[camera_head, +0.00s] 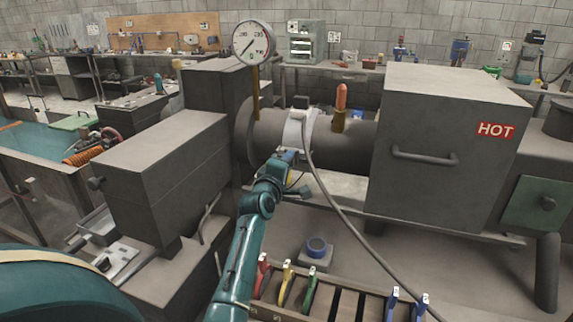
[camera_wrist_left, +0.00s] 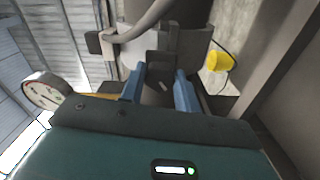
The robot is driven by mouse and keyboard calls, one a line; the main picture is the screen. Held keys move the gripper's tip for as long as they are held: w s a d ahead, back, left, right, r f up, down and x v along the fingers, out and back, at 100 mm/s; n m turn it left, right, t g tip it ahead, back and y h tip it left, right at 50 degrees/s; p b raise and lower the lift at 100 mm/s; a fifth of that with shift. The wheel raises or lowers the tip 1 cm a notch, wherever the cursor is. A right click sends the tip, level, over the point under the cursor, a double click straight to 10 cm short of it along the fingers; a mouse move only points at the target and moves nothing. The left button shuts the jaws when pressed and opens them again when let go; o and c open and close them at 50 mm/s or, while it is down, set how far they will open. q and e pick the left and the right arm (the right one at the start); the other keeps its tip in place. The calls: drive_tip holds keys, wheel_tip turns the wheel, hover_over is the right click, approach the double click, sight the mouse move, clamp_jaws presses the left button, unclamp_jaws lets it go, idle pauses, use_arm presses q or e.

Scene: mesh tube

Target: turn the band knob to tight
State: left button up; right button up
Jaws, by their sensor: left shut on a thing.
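A pale metal band (camera_head: 297,130) is wrapped around the grey barrel (camera_head: 345,145); it also shows in the left wrist view (camera_wrist_left: 185,45). My left gripper (camera_head: 289,156) reaches up to the lower front of the band. In the left wrist view its two blue fingers (camera_wrist_left: 161,88) are shut on a small dark piece at the band, which I take to be the band knob (camera_wrist_left: 161,66). The fingers and arm hide most of the knob in the head view, and I cannot read its setting. My right gripper is not in view.
A grey cable (camera_head: 335,190) hangs from the band, passing right of my left arm. A yellow part (camera_wrist_left: 218,62) sits beside the fingers. A dial gauge (camera_head: 254,42) stands above the barrel. A box marked HOT (camera_head: 450,180) is at right. Coloured-handled tools (camera_head: 286,285) stand below.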

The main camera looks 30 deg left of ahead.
use_arm(q)
drive_tip(key=m, duration=0.6)
drive_tip(key=shift+m, duration=0.4)
idle(6.7)
